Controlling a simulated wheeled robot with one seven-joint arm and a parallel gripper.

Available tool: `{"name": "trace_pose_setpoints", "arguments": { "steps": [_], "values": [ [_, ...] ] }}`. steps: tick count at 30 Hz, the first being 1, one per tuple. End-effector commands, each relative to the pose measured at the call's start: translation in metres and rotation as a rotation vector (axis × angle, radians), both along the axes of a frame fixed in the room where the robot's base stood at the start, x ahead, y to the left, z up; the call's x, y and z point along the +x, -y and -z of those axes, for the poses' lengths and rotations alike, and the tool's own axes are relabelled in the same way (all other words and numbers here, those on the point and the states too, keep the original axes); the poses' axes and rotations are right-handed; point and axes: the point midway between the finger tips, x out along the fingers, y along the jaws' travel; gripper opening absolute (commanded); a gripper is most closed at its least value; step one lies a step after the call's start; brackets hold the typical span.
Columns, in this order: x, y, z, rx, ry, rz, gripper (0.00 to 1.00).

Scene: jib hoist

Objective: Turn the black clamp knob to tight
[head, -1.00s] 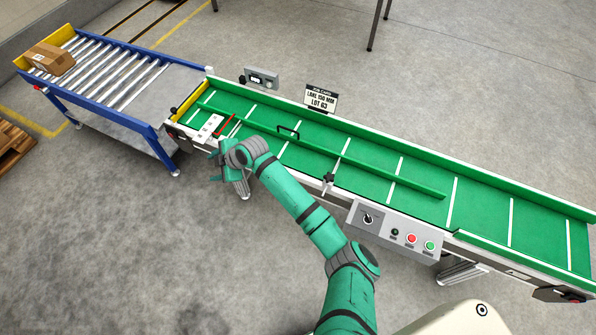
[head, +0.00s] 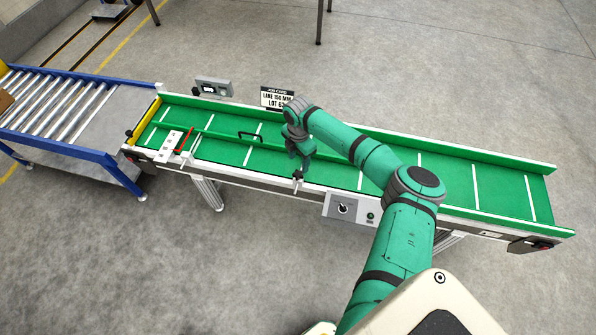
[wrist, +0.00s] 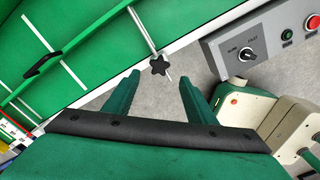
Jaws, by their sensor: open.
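The black clamp knob (wrist: 159,65) is star-shaped and sits on a thin metal rod at the conveyor's near edge. In the wrist view it lies just beyond and between my fingertips, apart from both. In the head view the knob (head: 297,176) is small, just below my gripper (head: 303,165). My gripper (wrist: 160,80) is open and empty, with its two green fingers spread either side of the knob's line. Whether the knob is tight cannot be told.
A grey control box (wrist: 248,47) with a black selector and buttons is right of the knob. The green belt (head: 340,172) carries a long green guide rail with a black handle (head: 249,136). A job card (head: 276,98) stands behind. A roller table (head: 60,105) is at left.

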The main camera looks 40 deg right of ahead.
Motion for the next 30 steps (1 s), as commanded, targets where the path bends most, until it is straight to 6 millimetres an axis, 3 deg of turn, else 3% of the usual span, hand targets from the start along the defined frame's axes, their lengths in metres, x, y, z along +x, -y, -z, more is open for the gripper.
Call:
{"name": "trace_pose_setpoints", "arguments": {
  "steps": [6, 12, 18, 26, 30],
  "values": [
    [0.000, -0.001, 0.041, 0.001, -0.002, 0.000, 0.51],
    [0.000, -0.001, 0.067, 0.001, -0.001, 0.000, 0.51],
    [0.001, -0.001, 0.079, 0.001, 0.001, 0.000, 0.51],
    [0.000, -0.001, 0.080, 0.001, 0.001, 0.000, 0.51],
    [0.000, -0.001, 0.080, 0.001, 0.001, 0.000, 0.22]
  ]
}}
